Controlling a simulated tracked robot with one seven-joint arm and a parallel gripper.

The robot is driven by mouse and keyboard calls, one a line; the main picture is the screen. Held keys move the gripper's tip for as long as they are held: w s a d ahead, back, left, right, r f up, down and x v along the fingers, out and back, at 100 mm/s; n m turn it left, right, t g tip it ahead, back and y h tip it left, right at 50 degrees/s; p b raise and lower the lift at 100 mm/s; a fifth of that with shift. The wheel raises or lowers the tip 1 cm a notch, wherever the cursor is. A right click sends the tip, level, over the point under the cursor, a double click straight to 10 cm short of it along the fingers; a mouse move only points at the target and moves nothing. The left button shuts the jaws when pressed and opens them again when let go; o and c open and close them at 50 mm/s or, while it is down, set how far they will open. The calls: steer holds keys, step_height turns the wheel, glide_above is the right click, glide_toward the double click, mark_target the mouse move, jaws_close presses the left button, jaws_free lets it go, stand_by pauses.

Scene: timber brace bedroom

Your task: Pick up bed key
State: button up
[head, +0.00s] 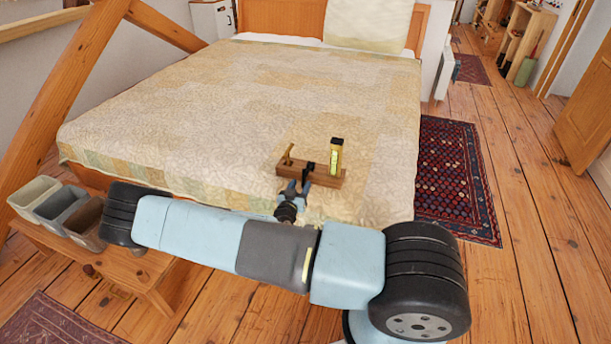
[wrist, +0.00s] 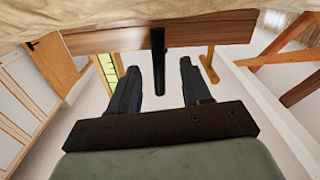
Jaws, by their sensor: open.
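A narrow wooden block (head: 323,177) lies on the bed near its front edge and holds three upright items. The middle one is a short dark rod (head: 308,167), which looks to be the bed key; at its left is a brass-coloured piece (head: 288,153), at its right a yellow item with a dark top (head: 336,157). My gripper (head: 294,185) is open just in front of the block. In the wrist view, the dark rod (wrist: 158,60) lies between the two spread fingers, with gaps on both sides. Whether it is fully within their reach is hard to tell.
The bed's quilt (head: 230,110) is otherwise clear. In the wrist view the yellow item (wrist: 108,75) is close to one finger and the brass-coloured piece (wrist: 209,66) to the other. A wooden bench (head: 125,270) with several bins stands at the left; a rug (head: 455,180) lies at the right.

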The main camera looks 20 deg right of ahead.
mark_target(303, 180)
steer(key=shift+x, duration=2)
steer(key=shift+r, duration=0.1)
jaws_close()
